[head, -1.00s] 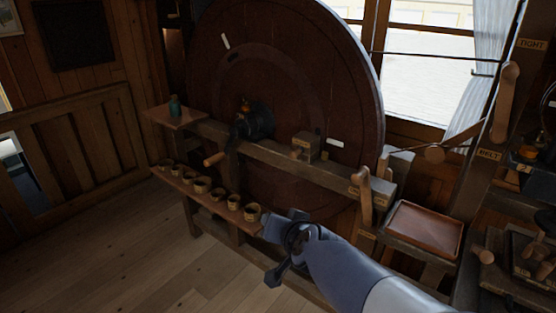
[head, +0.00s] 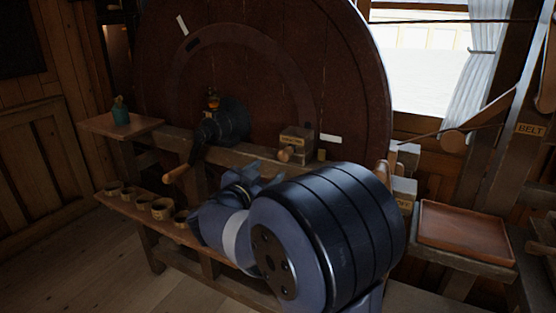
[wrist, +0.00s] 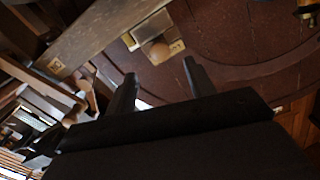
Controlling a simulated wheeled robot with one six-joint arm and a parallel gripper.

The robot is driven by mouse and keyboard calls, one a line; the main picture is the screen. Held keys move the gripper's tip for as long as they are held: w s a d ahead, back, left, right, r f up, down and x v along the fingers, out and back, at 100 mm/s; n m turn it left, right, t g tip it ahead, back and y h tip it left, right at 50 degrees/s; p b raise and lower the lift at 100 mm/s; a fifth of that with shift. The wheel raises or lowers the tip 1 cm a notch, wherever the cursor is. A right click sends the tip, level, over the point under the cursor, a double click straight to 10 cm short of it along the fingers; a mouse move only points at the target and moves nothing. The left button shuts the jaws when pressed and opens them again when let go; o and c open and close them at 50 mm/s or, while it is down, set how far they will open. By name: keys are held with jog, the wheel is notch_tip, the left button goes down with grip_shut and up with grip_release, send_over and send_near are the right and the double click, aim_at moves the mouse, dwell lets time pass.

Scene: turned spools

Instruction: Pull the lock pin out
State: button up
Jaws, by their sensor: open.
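The lock pin's round wooden knob (head: 285,155) sticks out of the front of a small labelled wooden block (head: 297,138) on the beam before the big dark wheel. In the wrist view the knob (wrist: 156,50) lies ahead of my fingers, roughly between their tips, with the block (wrist: 173,32) behind it. My gripper (head: 262,170) is open and empty, lower and left of the knob in the head view. In the wrist view my gripper (wrist: 158,70) shows a clear gap between its two dark fingers. The pin's shaft is not visible.
The large wheel (head: 255,85) stands close behind the beam. A crank with a wooden handle (head: 176,174) is to the left, and a bottle (head: 120,113) sits on a shelf beyond it. Several small cups (head: 161,209) line a lower plank. An empty tray (head: 466,235) is at right.

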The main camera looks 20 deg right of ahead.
aim_at(282, 158)
jog(key=x, duration=1)
jog(key=shift+c, duration=0.5)
grip_shut()
